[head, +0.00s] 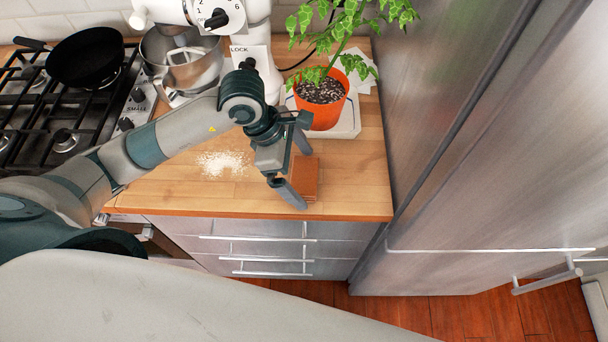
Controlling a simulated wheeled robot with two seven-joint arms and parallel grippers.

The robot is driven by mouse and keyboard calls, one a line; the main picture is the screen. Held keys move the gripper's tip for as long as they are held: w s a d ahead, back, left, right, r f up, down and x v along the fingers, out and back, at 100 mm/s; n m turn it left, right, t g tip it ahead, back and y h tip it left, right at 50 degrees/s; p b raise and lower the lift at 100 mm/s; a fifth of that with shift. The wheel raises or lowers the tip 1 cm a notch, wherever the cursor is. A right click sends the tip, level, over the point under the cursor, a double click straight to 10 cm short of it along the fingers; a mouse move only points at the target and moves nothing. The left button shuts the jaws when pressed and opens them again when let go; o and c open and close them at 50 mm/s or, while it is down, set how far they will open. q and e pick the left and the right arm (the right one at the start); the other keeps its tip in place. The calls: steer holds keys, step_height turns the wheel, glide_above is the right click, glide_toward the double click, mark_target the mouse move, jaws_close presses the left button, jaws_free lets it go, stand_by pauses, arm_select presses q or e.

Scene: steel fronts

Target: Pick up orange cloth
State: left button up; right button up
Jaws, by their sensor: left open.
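The orange cloth (305,181) is a small folded orange-brown piece lying on the wooden counter (355,188), near its front edge. My left gripper (296,176) is over the cloth, pointing down, with its two fingers apart. One finger is on the near left side of the cloth and the other is behind it. The gripper hides part of the cloth. I cannot tell whether the fingers touch it. My right gripper is not in view.
A potted plant in an orange pot (328,108) stands just behind the cloth. White powder (224,163) is spread on the counter to the left. A stand mixer (252,72), a stove with a black pan (85,57) and a steel fridge (480,150) surround the counter.

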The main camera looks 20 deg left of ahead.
mark_target(310, 174)
arm_select(q)
steer(key=c, duration=1)
steer(key=shift+c, duration=0.2)
steer(key=shift+r, duration=0.1)
steer(key=shift+r+b, duration=0.5)
steer(key=shift+r, duration=0.25)
step_height(310, 174, up, 2)
steer(key=shift+w+r+b, duration=0.1)
steer(key=shift+b, duration=0.4)
steer(key=s+d+r, duration=0.6)
steer(key=d+r, duration=0.1)
steer(key=d, duration=0.3)
steer(key=shift+s, duration=0.1)
